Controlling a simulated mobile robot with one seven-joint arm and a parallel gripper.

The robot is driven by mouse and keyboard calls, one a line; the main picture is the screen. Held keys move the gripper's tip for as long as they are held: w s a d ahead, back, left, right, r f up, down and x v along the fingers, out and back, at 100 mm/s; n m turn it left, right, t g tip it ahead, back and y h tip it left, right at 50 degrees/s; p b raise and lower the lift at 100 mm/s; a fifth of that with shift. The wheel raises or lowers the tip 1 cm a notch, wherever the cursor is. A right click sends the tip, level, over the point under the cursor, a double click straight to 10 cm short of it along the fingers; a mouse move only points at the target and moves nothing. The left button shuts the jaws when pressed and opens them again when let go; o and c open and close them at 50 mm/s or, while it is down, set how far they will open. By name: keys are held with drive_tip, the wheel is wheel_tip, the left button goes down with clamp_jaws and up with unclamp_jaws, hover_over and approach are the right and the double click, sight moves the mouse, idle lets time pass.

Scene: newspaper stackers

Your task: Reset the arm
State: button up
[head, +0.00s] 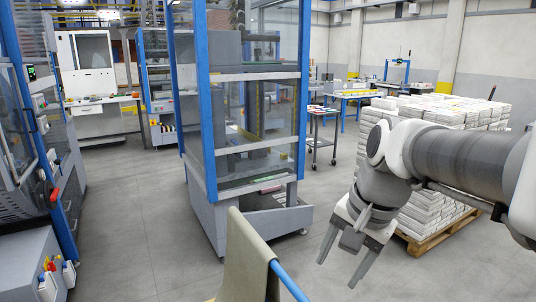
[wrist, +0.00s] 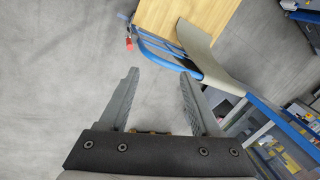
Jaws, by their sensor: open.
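My gripper (head: 341,270) hangs from my arm at the right of the head view, pointing down over the grey floor. Its two fingers are apart with nothing between them. In the wrist view the open fingers (wrist: 160,78) show at the lower middle, with bare floor between them. The arm reaches in from the right edge of the head view.
A blue-framed glazed machine (head: 209,110) stands at the centre. A beige sheet on a blue rail (head: 245,255) is at the front; in the wrist view it lies near a wooden surface (wrist: 190,22). Stacked newspapers on a pallet (head: 415,243) stand right. The left floor is clear.

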drive_tip(key=s+d+f+n+t+h+p, duration=0.1)
drive_tip(key=s+d+n+t, duration=0.1)
drive_tip(key=s+n, duration=0.6)
drive_tip(key=shift+s+t+h, duration=0.4)
drive_tip(key=shift+s+t, duration=0.2)
drive_tip(key=shift+s, duration=0.3)
drive_tip(key=shift+c, duration=1.1)
drive_tip(key=shift+s, duration=0.15)
